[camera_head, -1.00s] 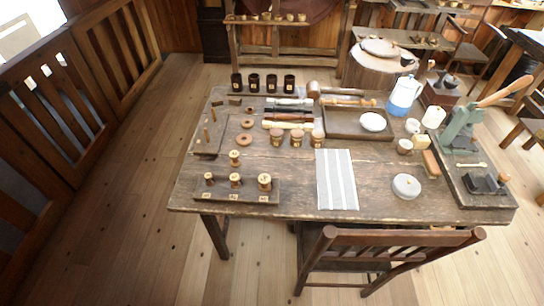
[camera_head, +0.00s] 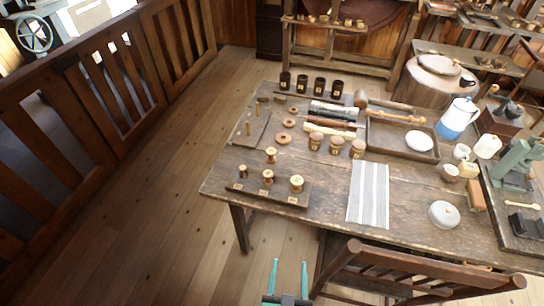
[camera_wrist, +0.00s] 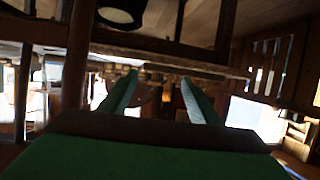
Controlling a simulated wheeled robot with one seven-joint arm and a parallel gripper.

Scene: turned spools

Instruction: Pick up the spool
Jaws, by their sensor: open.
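Several turned wooden spools are on the table's near left part. Three stand in a row on a dark wooden rack: a small left one (camera_head: 243,171), a middle one (camera_head: 267,176) and a larger right one (camera_head: 296,183). One more spool (camera_head: 271,155) stands on the table just behind the rack (camera_head: 240,185). I cannot tell which one the task means. My gripper (camera_head: 290,262) is low in front of the table, below its top and well apart from the spools. Its two green fingers are spread and empty; they also show in the wrist view (camera_wrist: 158,85).
The table's (camera_head: 330,215) front edge lies between my gripper and the spools. A wooden chair (camera_head: 420,270) stands close to the right of my gripper. The floor at left is clear.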

